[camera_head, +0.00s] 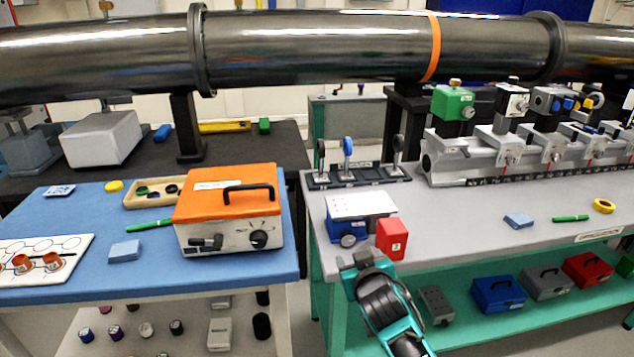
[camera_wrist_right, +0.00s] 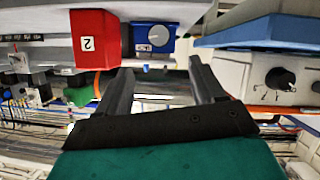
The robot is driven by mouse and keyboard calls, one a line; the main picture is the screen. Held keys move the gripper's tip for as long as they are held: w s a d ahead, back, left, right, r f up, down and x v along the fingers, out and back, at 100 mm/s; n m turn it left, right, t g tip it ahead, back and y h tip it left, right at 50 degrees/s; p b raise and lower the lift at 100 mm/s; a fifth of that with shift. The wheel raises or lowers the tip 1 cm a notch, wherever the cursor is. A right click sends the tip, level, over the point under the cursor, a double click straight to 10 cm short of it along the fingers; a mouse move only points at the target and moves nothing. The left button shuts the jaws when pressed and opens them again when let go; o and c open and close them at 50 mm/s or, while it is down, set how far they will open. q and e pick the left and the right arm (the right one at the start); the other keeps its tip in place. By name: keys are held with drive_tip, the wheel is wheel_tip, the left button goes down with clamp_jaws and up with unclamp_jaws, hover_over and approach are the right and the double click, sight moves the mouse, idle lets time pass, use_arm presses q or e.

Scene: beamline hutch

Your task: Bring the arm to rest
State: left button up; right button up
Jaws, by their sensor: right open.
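My right arm comes up from the bottom of the head view. Its right gripper (camera_head: 366,262) is at the front edge of the grey bench (camera_head: 470,205), just in front of the red block (camera_head: 392,239) and the blue box with a dial (camera_head: 347,229). In the wrist view, which looks upside down, the two fingers of the right gripper (camera_wrist_right: 160,82) stand apart with nothing between them. The red block marked 2 (camera_wrist_right: 90,42) and the blue dial box (camera_wrist_right: 150,38) show beyond the fingertips, apart from them. My left gripper is not in view.
An orange-topped box (camera_head: 229,211) stands on the blue-topped table (camera_head: 85,215) to the left. A gap separates the table and bench. A teal lower shelf (camera_head: 455,330) holds several small cases. A large dark pipe (camera_head: 310,48) crosses behind.

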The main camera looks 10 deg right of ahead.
drive_tip(key=s+f+g, duration=0.1)
drive_tip(key=s+f, duration=0.3)
drive_tip(key=s, duration=0.5)
drive_tip(key=s+d+f+g+y, duration=0.1)
drive_tip(key=s+f, duration=0.3)
drive_tip(key=s, duration=0.5)
drive_tip(key=s+d+f+y, duration=0.1)
drive_tip(key=s+f, duration=0.3)
drive_tip(key=s, duration=0.5)
drive_tip(key=shift+s+f+n+g, duration=0.2)
drive_tip(key=shift+f+n+g, duration=0.1)
drive_tip(key=shift+f+g, duration=0.1)
